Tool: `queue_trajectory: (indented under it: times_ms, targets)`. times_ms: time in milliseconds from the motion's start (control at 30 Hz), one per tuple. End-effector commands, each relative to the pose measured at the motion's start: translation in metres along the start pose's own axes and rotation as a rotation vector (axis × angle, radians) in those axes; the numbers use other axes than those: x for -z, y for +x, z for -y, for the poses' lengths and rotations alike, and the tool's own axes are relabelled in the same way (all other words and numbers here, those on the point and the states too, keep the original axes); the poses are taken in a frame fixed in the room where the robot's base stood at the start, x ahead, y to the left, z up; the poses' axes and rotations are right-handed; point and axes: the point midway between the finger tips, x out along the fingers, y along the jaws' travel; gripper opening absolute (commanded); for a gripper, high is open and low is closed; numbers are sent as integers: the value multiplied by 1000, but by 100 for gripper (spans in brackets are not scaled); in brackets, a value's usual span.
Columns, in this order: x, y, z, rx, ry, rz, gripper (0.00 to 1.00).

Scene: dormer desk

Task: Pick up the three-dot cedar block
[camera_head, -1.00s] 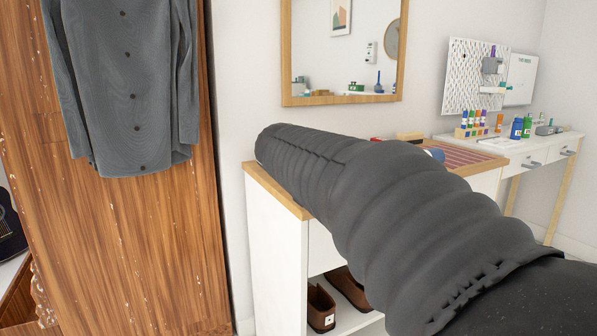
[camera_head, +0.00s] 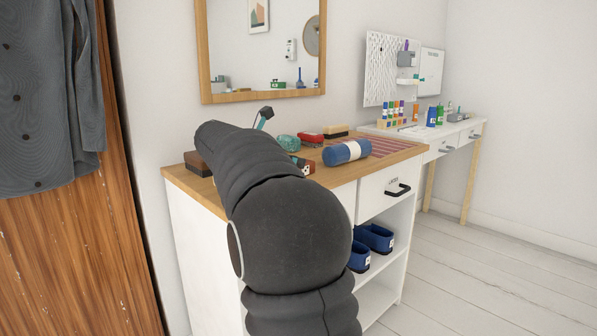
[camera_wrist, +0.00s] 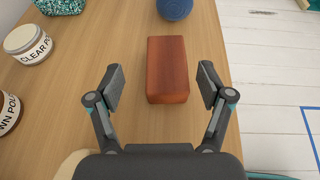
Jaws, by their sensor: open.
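A reddish-brown wooden block (camera_wrist: 167,70) lies on the wooden counter top in the wrist view, its long side pointing away from me. No dots show on the faces I see there. My gripper (camera_wrist: 162,75) is open, with one finger to each side of the block's near part and a gap on both sides. In the head view a small brown block (camera_head: 307,166), which seems to be the same one, shows beside my arm, with small light marks on its end. My gripper is not clearly seen there.
A blue roll (camera_head: 347,152) lies just beyond the block. A turquoise item (camera_head: 289,142) and a red item (camera_head: 311,139) are behind. Two jars (camera_wrist: 28,44) (camera_wrist: 8,110) stand left in the wrist view. Another brown block (camera_head: 197,164) is at the counter's left. The counter edge is close on the right.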

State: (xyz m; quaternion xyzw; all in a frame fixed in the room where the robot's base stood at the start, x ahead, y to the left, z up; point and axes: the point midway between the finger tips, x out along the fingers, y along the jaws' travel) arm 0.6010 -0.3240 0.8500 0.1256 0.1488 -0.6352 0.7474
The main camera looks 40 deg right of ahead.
Motion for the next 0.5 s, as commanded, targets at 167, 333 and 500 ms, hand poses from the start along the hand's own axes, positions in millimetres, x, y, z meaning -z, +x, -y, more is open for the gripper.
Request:
queue_trajectory:
  times_ms: [167, 333, 500]
  targets:
    - [0, 14, 1, 1, 1, 0, 79]
    - [0, 23, 3, 4, 2, -1, 79]
    - [-2, 45, 9, 5, 3, -1, 79]
